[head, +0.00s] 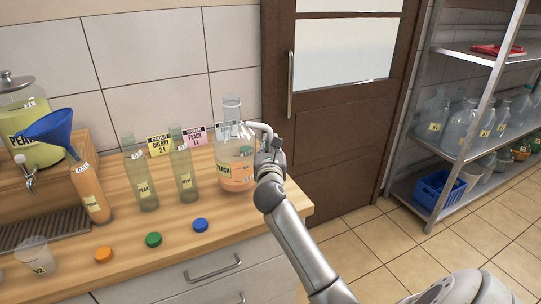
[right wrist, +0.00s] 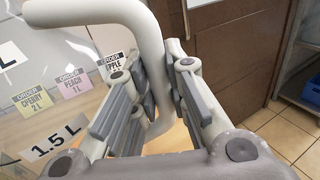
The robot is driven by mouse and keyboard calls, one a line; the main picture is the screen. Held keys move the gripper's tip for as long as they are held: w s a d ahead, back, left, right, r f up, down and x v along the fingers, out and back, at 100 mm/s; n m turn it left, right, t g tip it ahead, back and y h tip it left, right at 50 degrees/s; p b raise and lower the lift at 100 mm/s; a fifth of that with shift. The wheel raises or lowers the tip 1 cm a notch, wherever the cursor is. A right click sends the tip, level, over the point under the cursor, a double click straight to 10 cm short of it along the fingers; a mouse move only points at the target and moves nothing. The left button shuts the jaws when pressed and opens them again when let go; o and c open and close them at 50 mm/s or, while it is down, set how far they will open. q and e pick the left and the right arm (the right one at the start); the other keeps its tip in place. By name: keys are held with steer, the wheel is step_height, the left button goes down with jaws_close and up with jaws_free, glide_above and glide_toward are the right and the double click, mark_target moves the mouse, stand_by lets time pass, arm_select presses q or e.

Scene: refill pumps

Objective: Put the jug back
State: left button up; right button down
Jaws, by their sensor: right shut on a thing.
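The clear jug (head: 238,178) has a peach label, a white handle and orange liquid low inside. It is upright at the right end of the wooden counter (head: 225,222); I cannot tell whether its base touches the wood. My right gripper (head: 270,150) is shut on the jug's handle, at the jug's right side. In the right wrist view, the handle (right wrist: 150,50) passes between the fingers of the right gripper (right wrist: 160,90), and the jug's clear wall with a 1.5 L mark (right wrist: 58,138) is on the left. My left gripper is out of view.
Two green bottles (head: 143,180) stand left of the jug. A blue funnel (head: 50,127) sits in an orange-filled bottle (head: 90,195). Three caps (head: 153,240) lie near the front edge. Order cards (head: 194,136) stand behind. A metal shelf (head: 470,150) with glass jugs is at right, past the door.

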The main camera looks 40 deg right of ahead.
steer(key=shift+d+f, duration=0.1)
steer(key=shift+f, duration=1.45)
steer(key=c, duration=1.9)
jaws_free()
steer(key=shift+f, duration=0.25)
steer(key=o, duration=0.5)
steer(key=shift+c, duration=0.2)
steer(key=shift+r, duration=0.2)
steer(key=b+v, duration=0.1)
steer(key=v, duration=1.1)
